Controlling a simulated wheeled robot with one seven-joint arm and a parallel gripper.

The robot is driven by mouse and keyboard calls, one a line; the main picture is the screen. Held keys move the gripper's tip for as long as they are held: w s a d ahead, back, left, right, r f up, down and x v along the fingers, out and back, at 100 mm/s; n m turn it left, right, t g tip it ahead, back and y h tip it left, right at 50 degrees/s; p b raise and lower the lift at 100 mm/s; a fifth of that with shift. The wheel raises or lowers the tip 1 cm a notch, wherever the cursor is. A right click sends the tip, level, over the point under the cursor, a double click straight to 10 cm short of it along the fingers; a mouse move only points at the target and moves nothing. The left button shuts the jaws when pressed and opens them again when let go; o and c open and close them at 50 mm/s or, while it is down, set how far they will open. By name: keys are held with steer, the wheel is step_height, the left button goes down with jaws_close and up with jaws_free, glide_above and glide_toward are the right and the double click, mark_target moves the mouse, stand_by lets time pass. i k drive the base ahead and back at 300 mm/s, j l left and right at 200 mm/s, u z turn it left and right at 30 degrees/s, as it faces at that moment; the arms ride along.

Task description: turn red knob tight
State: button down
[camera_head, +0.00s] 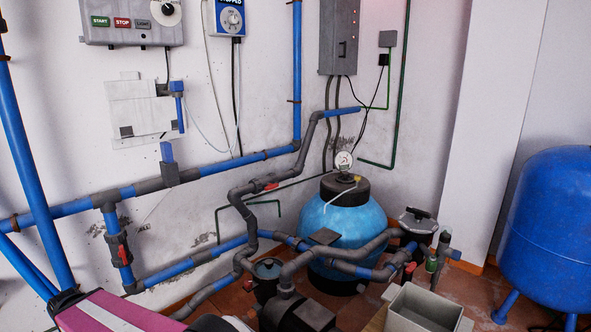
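Three small red handles show on the pipework, and I cannot tell which is the task's red knob. One red handle (122,255) is on a grey valve in the short upright pipe at the left. A second red handle (271,187) is on the grey pipe left of the blue tank. A third red handle (410,267) is low, at the right of the tank. How tight any of them is cannot be seen. My gripper is not in view, and nothing is seen touching the handles.
A round light-blue tank (335,228) with a gauge stands among blue and grey pipes. A large blue tank (550,230) stands at the right. A grey open box (425,308) is at the front. Control boxes (132,20) hang on the wall. A pink part covers the bottom left.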

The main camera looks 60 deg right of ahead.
mark_target(249, 284)
steer(key=j+z, duration=0.1)
steer(key=z, duration=0.9)
steer(key=k+j+z, duration=0.1)
steer(key=z, duration=0.35)
steer(key=k+z, duration=0.1)
steer(key=z, duration=0.4)
